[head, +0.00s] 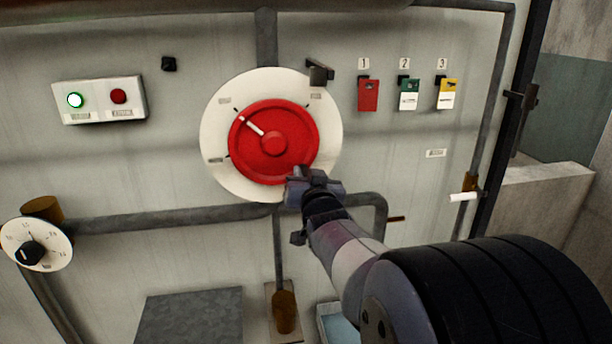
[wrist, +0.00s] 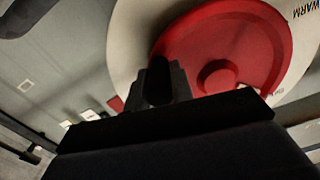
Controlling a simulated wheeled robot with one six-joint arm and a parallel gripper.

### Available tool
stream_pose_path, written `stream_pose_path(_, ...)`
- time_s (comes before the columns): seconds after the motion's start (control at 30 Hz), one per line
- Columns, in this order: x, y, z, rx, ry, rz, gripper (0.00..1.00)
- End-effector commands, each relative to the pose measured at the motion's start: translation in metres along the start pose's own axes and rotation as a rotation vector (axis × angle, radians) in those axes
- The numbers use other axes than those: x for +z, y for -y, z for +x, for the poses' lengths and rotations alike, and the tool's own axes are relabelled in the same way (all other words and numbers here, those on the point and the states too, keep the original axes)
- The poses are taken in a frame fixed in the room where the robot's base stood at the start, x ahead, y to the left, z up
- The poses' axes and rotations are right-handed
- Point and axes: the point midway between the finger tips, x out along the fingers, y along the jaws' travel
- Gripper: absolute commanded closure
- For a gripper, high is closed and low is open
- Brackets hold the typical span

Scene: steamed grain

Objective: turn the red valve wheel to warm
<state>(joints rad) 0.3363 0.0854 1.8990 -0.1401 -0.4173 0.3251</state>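The red valve wheel (head: 287,160) sits on a round white dial plate (head: 215,125) on the wall. Its white pointer mark (head: 254,126) points to the upper left, between two small labels on the plate. A WARM label (wrist: 304,9) is readable in the wrist view; the plate's labels are too small to read in the head view. My gripper (head: 302,178) is at the wheel's lower right rim, overlapping the plate's edge. In the wrist view the dark fingers (wrist: 160,82) overlap the wheel (wrist: 245,35). I cannot tell whether they touch it, or how far apart they are.
A box with a lit green button and a red button (head: 119,97) is at the upper left. A small dial (head: 48,233) is at the lower left. Three numbered tags, including a red one (head: 368,96), hang right of the wheel. Pipes (head: 160,219) run below it.

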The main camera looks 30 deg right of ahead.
Motion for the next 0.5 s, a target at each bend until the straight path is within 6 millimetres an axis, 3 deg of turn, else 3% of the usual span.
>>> stream_pose_path(0.27, 0.0000, 0.0000, -0.0001, 0.000, 0.000, 0.000, 1.00)
stream_pose_path(0.5, 0.0000, 0.0000, -0.0001, 0.000, 0.000, 0.000, 1.00)
